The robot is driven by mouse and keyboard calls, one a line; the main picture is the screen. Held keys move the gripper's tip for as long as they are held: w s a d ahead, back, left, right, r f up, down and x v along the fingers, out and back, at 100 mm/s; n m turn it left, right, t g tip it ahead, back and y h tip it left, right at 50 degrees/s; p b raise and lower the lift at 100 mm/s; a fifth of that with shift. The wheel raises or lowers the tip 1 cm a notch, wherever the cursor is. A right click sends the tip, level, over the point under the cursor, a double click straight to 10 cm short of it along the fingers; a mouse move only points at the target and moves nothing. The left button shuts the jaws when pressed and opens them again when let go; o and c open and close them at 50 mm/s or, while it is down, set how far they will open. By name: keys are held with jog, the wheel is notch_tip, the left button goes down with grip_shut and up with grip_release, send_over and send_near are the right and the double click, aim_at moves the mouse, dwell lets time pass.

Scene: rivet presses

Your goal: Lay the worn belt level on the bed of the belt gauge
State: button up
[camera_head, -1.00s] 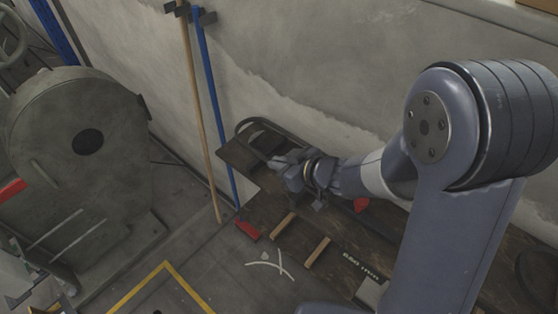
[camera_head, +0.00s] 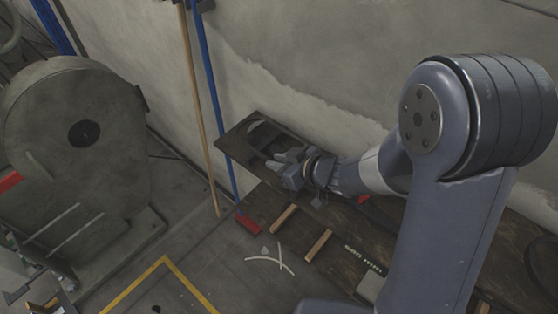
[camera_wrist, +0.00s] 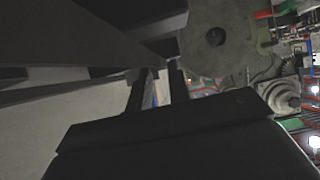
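The worn belt (camera_head: 299,137) looks like a dark loop at the far left end of the dark bench, near the wall. My gripper (camera_head: 277,163) is at the near side of the loop and appears shut on it. In the wrist view, two dark fingers (camera_wrist: 158,88) reach up to a broad dark band (camera_wrist: 60,88), probably the belt very close to the camera. The exact grip and whether the belt touches the surface below are hard to see. I cannot clearly pick out the belt gauge from the dark bench.
The bench (camera_head: 270,205) carries two pale wooden strips (camera_head: 284,219) and white lettering (camera_head: 363,259). A red part (camera_head: 363,199) is mostly behind my arm. A wooden pole (camera_head: 192,110) and a blue pole (camera_head: 208,90) lean by the wall. A large grey machine (camera_head: 75,165) stands left.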

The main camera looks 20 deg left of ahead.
jog(key=shift+o, duration=1.4)
jog(key=p+v, duration=0.1)
jog(key=v, duration=1)
jog(key=shift+w, duration=0.1)
jog(key=b+x, duration=0.1)
jog(key=x, duration=1)
jog(key=shift+a+f, duration=0.1)
jog(key=shift+r+p, duration=0.6)
jog(key=shift+r, duration=0.2)
jog(key=shift+r+p, duration=0.45)
jog(key=shift+r, duration=0.2)
jog(key=shift+f, duration=0.1)
